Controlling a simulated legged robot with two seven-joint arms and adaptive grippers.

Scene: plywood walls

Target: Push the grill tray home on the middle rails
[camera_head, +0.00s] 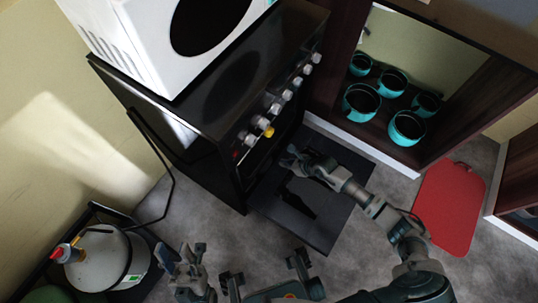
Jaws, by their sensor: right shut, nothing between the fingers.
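The black oven (195,95) is tilted in view, with its door (330,225) folded down like a shelf. My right gripper (291,160) is shut and empty, at the oven's opening above the inner part of the door. I cannot make out the grill tray or the middle rails; the oven's front edge and my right arm hide the inside. My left gripper (183,254) is low in the picture, well away from the oven, with its fingers apart and nothing seen between them.
A white microwave (150,45) stands on the cooktop. Knobs (275,109) line the oven's front edge. A cabinet with teal pots (408,128) is at the right, above a red mat (447,205). Grey floor is open between.

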